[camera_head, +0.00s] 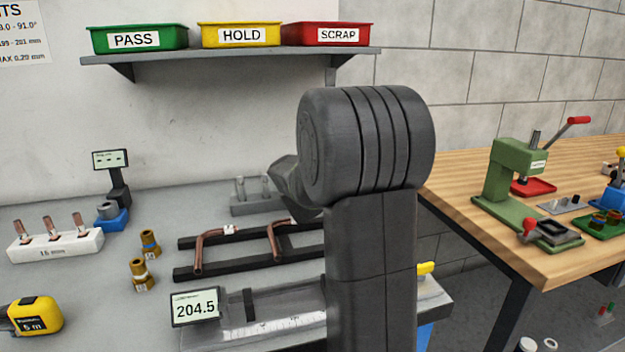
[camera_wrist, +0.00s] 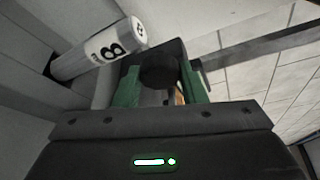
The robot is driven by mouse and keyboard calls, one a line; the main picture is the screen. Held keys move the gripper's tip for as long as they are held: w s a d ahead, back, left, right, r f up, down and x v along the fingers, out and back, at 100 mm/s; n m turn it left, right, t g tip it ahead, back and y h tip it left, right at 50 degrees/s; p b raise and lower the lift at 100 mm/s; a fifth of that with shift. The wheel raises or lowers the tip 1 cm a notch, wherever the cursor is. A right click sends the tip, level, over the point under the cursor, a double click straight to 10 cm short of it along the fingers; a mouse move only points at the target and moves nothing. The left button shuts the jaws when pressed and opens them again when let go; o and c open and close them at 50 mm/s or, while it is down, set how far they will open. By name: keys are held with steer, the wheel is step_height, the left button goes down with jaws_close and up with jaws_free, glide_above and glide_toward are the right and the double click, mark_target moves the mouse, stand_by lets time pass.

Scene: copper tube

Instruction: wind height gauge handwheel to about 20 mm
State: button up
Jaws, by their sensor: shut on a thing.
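My gripper (camera_wrist: 160,88) shows in the wrist view, with a green finger on each side of a dark round piece (camera_wrist: 158,70). The fingers are shut on this piece. It may be the height gauge handwheel, but I cannot tell for sure, and the rest of it is hidden. No height scale or 20 mm reading shows. In the head view my own dark arm stands in front, and my gripper and whatever it holds are hidden behind it.
A pale cylinder marked 8 (camera_wrist: 100,50) lies close beside the fingers. A grey pin block (camera_head: 257,203), black rails with copper tubes (camera_head: 250,252) and a display reading 204.5 (camera_head: 195,307) are on the grey bench. A green press (camera_head: 515,172) stands on the wooden table at right.

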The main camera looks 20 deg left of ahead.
stand_by(0.4)
steer(key=o, duration=1)
steer(key=shift+c, duration=0.2)
steer(key=shift+s, duration=0.1)
steer(key=v, duration=1.3)
steer(key=shift+s, duration=0.3)
